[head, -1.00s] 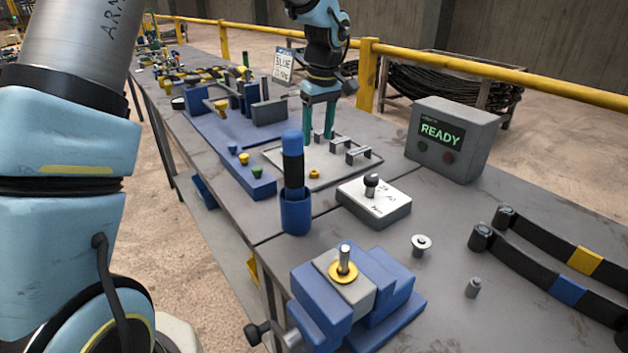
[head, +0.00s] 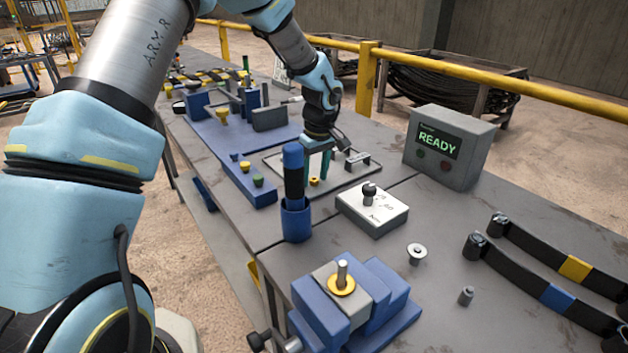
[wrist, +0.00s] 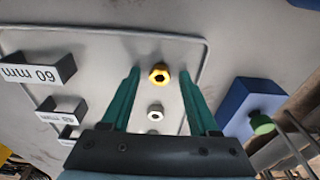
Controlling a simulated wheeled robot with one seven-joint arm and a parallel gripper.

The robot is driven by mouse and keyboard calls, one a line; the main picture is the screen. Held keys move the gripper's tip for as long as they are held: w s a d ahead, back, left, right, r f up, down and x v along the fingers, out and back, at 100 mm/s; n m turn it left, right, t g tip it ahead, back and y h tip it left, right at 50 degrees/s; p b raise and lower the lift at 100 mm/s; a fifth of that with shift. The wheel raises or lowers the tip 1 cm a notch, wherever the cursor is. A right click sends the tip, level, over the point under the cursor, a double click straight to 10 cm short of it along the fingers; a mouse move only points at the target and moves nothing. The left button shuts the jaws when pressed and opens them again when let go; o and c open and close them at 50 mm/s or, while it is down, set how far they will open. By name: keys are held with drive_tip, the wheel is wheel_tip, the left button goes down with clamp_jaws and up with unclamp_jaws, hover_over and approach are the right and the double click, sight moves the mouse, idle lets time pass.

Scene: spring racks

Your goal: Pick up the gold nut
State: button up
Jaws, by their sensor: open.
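The gold nut (head: 314,181) lies on the light plate (head: 345,184). In the wrist view the gold nut (wrist: 159,74) sits between the fingertips, with clear space on both sides. My gripper (head: 315,172) is low over the plate, its green fingers pointing down, open and empty. In the wrist view the gripper (wrist: 160,82) has a finger on either side of the nut. I cannot tell how high the tips are above the plate.
A smaller silvery nut (wrist: 155,113) also lies between the fingers. Gauge blocks marked in mm, such as the 60 mm block (wrist: 40,70), stand to one side. A blue rail (head: 248,184) with coloured knobs and a blue cup (head: 296,220) stand nearby.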

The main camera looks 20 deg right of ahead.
clamp_jaws()
idle(0.3)
drive_tip(key=shift+r, duration=0.1)
